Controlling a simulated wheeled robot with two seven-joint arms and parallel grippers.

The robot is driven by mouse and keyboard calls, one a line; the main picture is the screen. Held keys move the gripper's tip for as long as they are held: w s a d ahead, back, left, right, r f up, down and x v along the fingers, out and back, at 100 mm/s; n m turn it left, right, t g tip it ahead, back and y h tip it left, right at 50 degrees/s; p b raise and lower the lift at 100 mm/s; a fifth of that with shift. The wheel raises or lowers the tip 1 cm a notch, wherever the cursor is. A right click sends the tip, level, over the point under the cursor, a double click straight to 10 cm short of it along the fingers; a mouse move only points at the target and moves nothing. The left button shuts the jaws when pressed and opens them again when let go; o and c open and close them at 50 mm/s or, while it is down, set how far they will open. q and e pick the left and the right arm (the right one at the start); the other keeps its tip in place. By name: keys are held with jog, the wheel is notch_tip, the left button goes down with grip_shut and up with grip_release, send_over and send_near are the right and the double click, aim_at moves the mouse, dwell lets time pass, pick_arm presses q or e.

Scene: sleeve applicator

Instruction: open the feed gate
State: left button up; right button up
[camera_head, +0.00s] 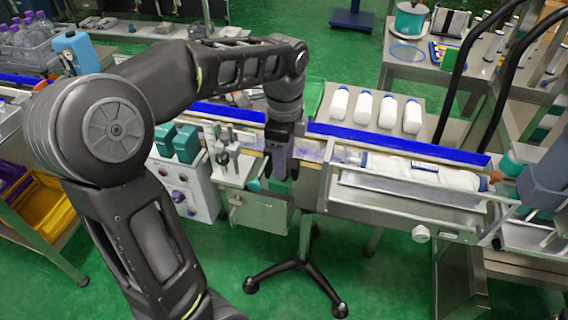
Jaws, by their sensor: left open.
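My left arm comes in from the left and reaches over the conveyor line. My left gripper (282,172) points down with its fingers open, at the line between the white clamp-like mechanism (226,152) and the conveyor section on the right. It partly hides what lies behind it, and I cannot tell whether it touches anything. I cannot single out the feed gate with certainty; it may be among the parts at the gripper. White bottles lie in the conveyor trough (385,196), to the right of the gripper. My right gripper does not show.
Blue guide rails (400,145) run along the line. Teal blocks (186,143) stand left of the gripper. Black curved bars (462,68) rise at right. Green floor is open in front.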

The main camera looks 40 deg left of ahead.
pick_arm(q)
notch_tip(320, 180, up, 5)
jog(key=shift+r, duration=0.15)
dwell(0.6)
